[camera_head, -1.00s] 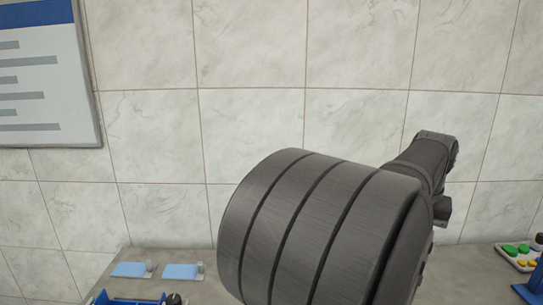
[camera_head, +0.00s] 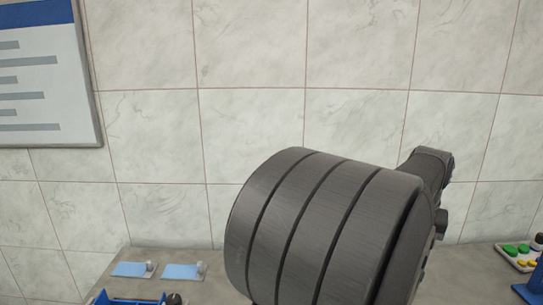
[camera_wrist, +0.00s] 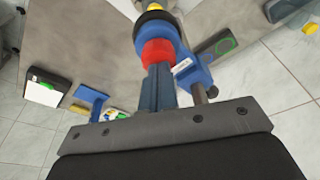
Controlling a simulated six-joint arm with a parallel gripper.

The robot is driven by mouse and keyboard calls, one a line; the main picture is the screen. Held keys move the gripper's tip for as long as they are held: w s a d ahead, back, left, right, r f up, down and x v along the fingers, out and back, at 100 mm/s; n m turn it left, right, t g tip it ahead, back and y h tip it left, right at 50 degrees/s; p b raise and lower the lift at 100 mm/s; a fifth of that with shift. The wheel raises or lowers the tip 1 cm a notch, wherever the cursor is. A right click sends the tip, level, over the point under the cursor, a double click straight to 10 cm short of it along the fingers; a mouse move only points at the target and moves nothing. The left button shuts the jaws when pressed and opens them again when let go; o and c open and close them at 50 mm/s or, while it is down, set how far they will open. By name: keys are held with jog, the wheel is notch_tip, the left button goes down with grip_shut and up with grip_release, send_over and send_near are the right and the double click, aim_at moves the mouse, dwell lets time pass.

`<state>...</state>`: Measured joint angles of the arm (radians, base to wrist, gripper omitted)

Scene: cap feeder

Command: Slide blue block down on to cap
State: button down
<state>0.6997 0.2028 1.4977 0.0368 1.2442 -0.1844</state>
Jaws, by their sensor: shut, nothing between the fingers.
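In the wrist view my gripper (camera_wrist: 158,74) is shut and empty, its two narrow dark-blue fingers together. The fingertips point at a red round part (camera_wrist: 157,53), and I cannot tell whether they touch it. A blue block (camera_wrist: 157,33) with a rounded shape sits just beyond the red part, with a black ring and a yellow piece past it. A blue bracket (camera_wrist: 190,70) with a white label stands right of the fingers, beside a metal pin (camera_wrist: 200,95). The cap cannot be made out clearly. In the head view my dark arm hides the work area.
In the head view, light-blue cards (camera_head: 132,269) lie at the back left, near a blue frame (camera_head: 128,300) at the bottom edge. A tray of green and yellow pieces (camera_head: 517,262) and a blue stand (camera_head: 529,292) are at the right. A tiled wall (camera_head: 250,120) stands behind.

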jog(key=shift+f, duration=3.3)
jog(key=shift+r, duration=3.55)
notch_tip(320, 180, down, 7)
jog(key=shift+f, duration=0.1)
jog(key=shift+r, duration=0.5)
